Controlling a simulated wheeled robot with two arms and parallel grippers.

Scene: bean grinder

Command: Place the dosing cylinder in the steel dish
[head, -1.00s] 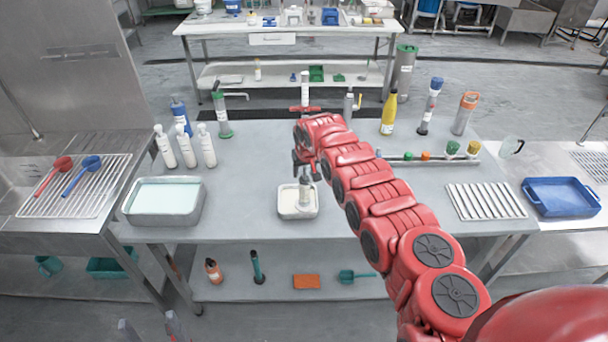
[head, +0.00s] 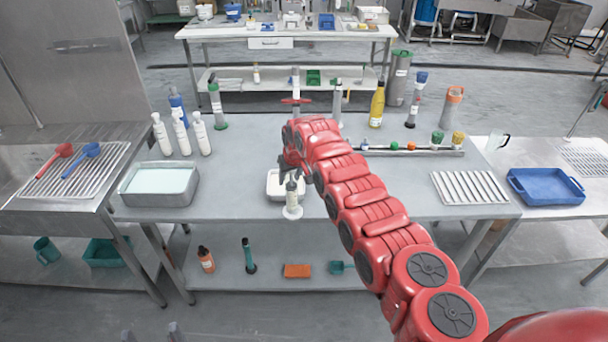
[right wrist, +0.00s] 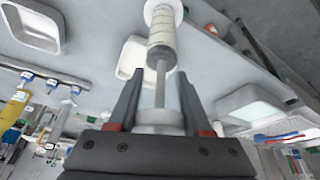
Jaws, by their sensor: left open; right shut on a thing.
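The dosing cylinder (head: 292,198), pale with a round white base, is held about upright by my right gripper (head: 287,168). In the right wrist view the fingers (right wrist: 157,108) close around its narrow grey stem, with the pale barrel (right wrist: 162,38) beyond them. In the head view it overlaps the front edge of a small whitish square dish (head: 275,183); its height is hard to judge. A grey, steel-looking dish (right wrist: 35,27) shows at the upper left of the right wrist view. My arm may hide it in the head view. My left gripper (head: 150,334) barely shows at the bottom edge, open and empty.
A large steel pan (head: 160,200) of pale content stands at the table's left, in front of several white bottles (head: 181,133). A slatted rack (head: 470,188) and blue tray (head: 545,188) lie at the right. The table between pan and small dish is clear.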

